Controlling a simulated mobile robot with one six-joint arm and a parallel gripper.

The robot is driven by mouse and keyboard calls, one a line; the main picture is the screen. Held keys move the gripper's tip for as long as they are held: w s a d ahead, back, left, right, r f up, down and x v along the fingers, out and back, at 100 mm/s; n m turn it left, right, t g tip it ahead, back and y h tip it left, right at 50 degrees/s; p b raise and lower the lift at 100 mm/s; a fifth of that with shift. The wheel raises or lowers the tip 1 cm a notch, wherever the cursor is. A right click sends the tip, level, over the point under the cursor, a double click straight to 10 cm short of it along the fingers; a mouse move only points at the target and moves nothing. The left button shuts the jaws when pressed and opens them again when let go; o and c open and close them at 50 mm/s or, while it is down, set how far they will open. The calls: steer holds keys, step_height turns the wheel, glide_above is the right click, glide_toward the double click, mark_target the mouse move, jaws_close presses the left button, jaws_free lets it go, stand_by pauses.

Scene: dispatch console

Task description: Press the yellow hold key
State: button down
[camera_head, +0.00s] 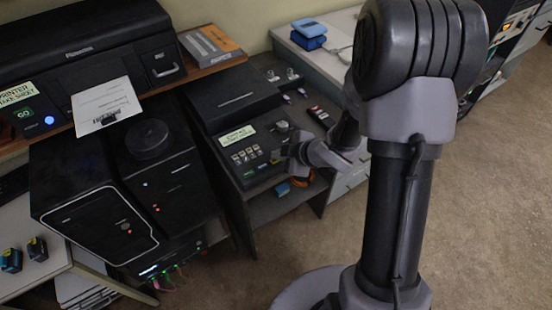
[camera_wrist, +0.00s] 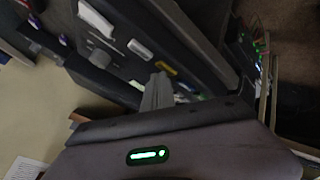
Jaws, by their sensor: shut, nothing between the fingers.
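The yellow key (camera_wrist: 166,68) shows in the wrist view as a small yellow bar on a dark panel. A whitish key (camera_wrist: 140,48) and a bluish key (camera_wrist: 188,87) lie on either side of it. My gripper (camera_wrist: 160,76) is shut and empty, its grey fingers ending right beside the yellow key. I cannot tell whether they touch it. In the head view my gripper (camera_head: 284,153) is at the right edge of the desk console (camera_head: 262,170), which has a small lit display and several keys. I cannot make out the yellow key there.
A printer (camera_head: 95,50) and a dark cabinet unit (camera_head: 95,190) stand left of the console. A dark box (camera_head: 232,100) lies behind it. A blue item (camera_head: 309,28) sits on the white counter at the back. Open carpet lies at the right.

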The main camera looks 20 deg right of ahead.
steer(key=shift+r, duration=0.1)
steer(key=shift+r+p, duration=0.65)
steer(key=shift+p, duration=0.05)
step_height(320, 180, up, 5)
steer(key=p, duration=0.4)
steer(key=shift+p, duration=0.3)
steer(key=shift+r, duration=0.1)
step_height(320, 180, up, 8)
steer(key=p, duration=0.8)
glide_above(278, 162)
steer(key=shift+b, duration=0.3)
